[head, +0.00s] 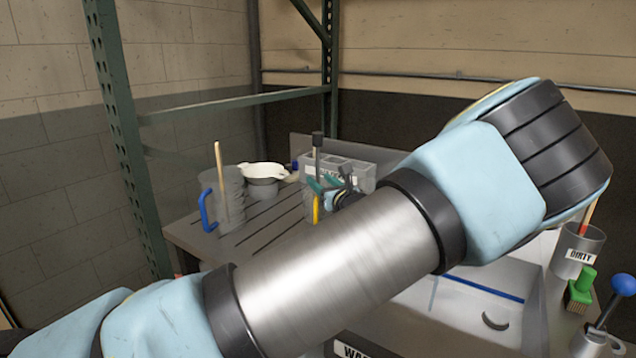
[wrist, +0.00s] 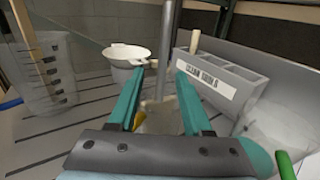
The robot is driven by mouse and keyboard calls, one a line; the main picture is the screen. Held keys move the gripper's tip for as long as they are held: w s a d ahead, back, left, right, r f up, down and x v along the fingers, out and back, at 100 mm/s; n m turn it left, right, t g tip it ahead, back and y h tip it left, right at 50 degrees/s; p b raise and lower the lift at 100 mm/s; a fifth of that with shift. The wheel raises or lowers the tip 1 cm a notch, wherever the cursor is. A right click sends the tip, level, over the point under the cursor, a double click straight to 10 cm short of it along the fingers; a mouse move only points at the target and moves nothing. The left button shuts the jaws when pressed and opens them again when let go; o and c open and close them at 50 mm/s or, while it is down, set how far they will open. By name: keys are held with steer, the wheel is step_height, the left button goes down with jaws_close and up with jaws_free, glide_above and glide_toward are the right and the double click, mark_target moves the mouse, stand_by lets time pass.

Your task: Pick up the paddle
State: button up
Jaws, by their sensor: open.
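A grey upright shaft (wrist: 168,50) with a wider lower end, which may be the paddle, stands between the two teal fingers of my gripper (wrist: 159,76) in the wrist view. The fingers are open, with space on both sides of the shaft. In the head view the shaft has a dark top (head: 317,139), and my gripper (head: 327,187) is partly hidden by my arm. A wooden stick (head: 221,178) leans in a clear jug (head: 231,207) with a blue handle. I cannot tell for certain which of these is the paddle.
A grey labelled tool bin (wrist: 226,83) stands close right of my gripper, and a white bowl (wrist: 125,54) stands behind. In the head view, a cup marked DIRTY (head: 578,250) and a green brush (head: 581,287) are at the right. A green metal post (head: 130,150) rises at the left.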

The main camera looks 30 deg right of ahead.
mark_target(318, 175)
steer(key=w, duration=0.1)
steer(key=w+p, duration=0.1)
steer(key=w, duration=0.1)
steer(key=w+p, duration=0.1)
steer(key=w, duration=0.1)
steer(key=shift+d+r, duration=0.2)
steer(key=shift+r, duration=0.2)
steer(key=shift+w+d+f+p, duration=0.1)
steer(key=shift+w+p, duration=0.25)
steer(key=shift+w, duration=0.15)
jaws_close()
